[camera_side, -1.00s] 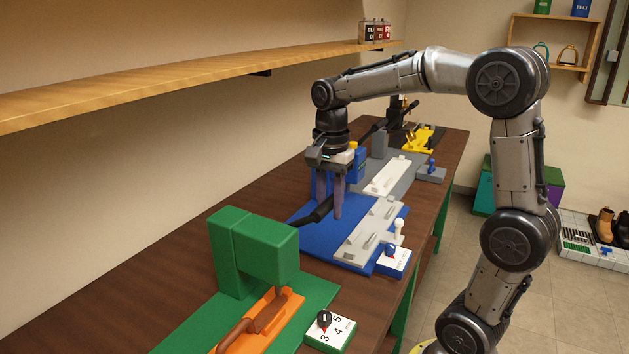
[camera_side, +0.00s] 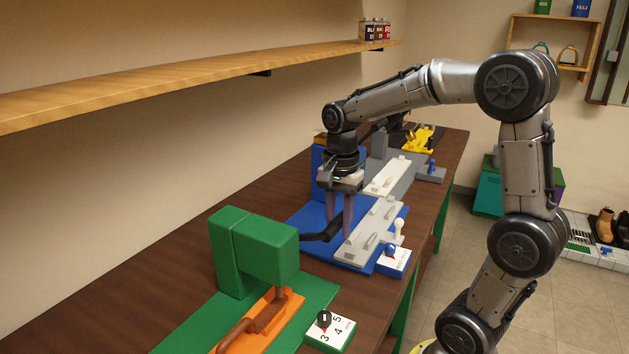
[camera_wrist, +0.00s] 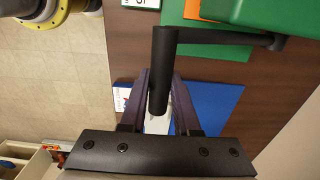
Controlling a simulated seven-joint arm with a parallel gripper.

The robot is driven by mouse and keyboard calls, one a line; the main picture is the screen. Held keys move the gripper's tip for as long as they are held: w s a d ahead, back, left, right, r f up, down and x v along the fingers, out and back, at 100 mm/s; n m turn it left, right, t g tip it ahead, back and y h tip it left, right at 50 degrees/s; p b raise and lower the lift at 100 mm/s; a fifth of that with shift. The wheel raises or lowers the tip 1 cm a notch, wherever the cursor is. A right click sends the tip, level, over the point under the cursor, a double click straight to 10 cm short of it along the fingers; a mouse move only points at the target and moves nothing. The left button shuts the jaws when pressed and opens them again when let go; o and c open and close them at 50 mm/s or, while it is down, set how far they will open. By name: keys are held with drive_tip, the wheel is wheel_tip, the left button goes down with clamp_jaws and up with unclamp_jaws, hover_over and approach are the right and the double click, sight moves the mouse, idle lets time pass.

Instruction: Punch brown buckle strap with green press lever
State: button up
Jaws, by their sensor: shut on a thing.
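The green press (camera_side: 252,245) stands on a green base at the front left. Its black lever (camera_side: 322,237) sticks out behind the head, close to level, and shows in the wrist view (camera_wrist: 163,70) with its arm running right to the green body. My gripper (camera_side: 338,232) is shut on the lever's grip, pointing down above the blue base; in the wrist view the fingers (camera_wrist: 158,105) flank the grip. The brown strap (camera_side: 238,334) lies in the orange holder (camera_side: 285,316) under the press head. The strap's far end under the head is hard to make out.
A white dial block (camera_side: 330,332) with a black knob stands right of the green base. A blue press (camera_side: 322,175) with a pale grey fixture (camera_side: 370,238) stands just behind, close to my fingers. A grey and a yellow station (camera_side: 420,138) are farther back. A shelf (camera_side: 200,77) runs along the wall.

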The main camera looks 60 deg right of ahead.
drive_tip(key=shift+s+f, duration=0.3)
drive_tip(key=shift+f, duration=0.5)
drive_tip(key=shift+s+f, duration=0.35)
drive_tip(key=shift+f, duration=0.4)
drive_tip(key=shift+s+f, duration=0.3)
drive_tip(key=shift+f, duration=0.5)
drive_tip(key=shift+s+a+f, duration=0.1)
drive_tip(key=shift+f, duration=0.95)
drive_tip(key=shift+s+f, duration=0.1)
drive_tip(key=shift+f, duration=1.45)
drive_tip(key=shift+r, duration=0.1)
drive_tip(key=shift+w+r, duration=0.15)
drive_tip(key=shift+r, duration=1.45)
drive_tip(key=shift+o, duration=0.4)
drive_tip(key=shift+r, duration=0.5)
